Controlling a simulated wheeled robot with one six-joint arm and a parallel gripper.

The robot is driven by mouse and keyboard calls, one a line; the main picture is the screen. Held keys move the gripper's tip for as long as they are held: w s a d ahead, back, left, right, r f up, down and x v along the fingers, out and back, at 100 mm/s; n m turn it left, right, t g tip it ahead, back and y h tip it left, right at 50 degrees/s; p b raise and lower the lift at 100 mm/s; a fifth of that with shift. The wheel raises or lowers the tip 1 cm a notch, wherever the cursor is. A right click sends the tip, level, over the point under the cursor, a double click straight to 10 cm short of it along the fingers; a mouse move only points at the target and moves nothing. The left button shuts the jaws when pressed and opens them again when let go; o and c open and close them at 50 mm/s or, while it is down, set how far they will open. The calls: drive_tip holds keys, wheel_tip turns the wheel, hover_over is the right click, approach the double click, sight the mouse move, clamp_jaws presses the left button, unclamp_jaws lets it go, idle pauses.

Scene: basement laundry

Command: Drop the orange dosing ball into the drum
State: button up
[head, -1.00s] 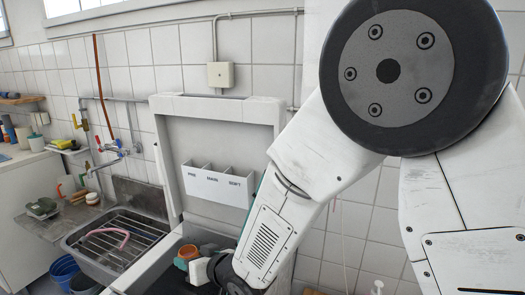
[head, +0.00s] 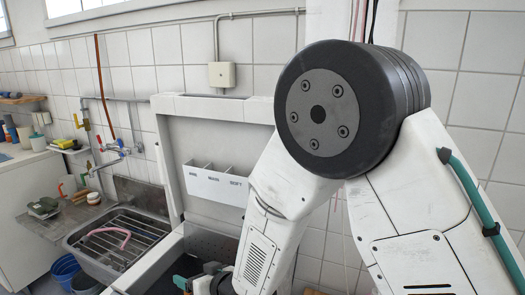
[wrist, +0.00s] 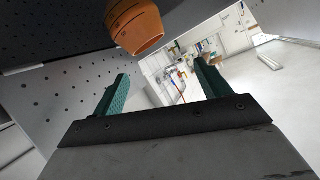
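The orange dosing ball (wrist: 135,25) is at the top of the wrist view, partly cut off by the frame edge. It lies beyond the fingertips, apart from both fingers, in front of a grey perforated drum wall (wrist: 55,105). I cannot tell whether it rests on anything. My gripper (wrist: 161,70) is open, its two teal fingers wide apart with nothing between them. In the head view my gripper (head: 192,281) is low at the washer's opening, partly hidden by my arm. The drum's perforated wall (head: 212,243) shows behind it. The ball is not clearly visible there.
The washer's raised lid (head: 215,135) stands behind the opening and carries a white three-part dispenser (head: 215,184). A sink (head: 115,240) with a wire rack and pink hose is to the left. Blue buckets (head: 65,268) stand on the floor.

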drive_tip(key=s+d+r+m+h, duration=0.1)
drive_tip(key=d+r+h, duration=0.3)
drive_tip(key=d, duration=0.6)
drive_tip(key=s+d+r+m+g+h, duration=0.1)
drive_tip(key=d+r+m+h, duration=0.1)
drive_tip(key=d+r, duration=0.6)
drive_tip(key=s+d+r+m+h, duration=0.1)
drive_tip(key=d+r+h, duration=0.15)
drive_tip(key=d, duration=0.95)
drive_tip(key=s+d+r+m+g, duration=0.1)
drive_tip(key=s+d+r+g, duration=0.1)
drive_tip(key=s+d, duration=0.2)
drive_tip(key=s+d+r+m+g+h, duration=0.1)
drive_tip(key=s+d, duration=0.4)
drive_tip(key=s, duration=0.6)
drive_tip(key=s+d+r+g+h, duration=0.1)
drive_tip(key=s+d+r+g, duration=0.2)
drive_tip(key=s, duration=0.4)
drive_tip(key=shift+s+d+r+m, duration=0.25)
drive_tip(key=shift+d+r+m, duration=0.15)
drive_tip(key=shift+d+r, duration=0.5)
drive_tip(key=shift+a, duration=0.15)
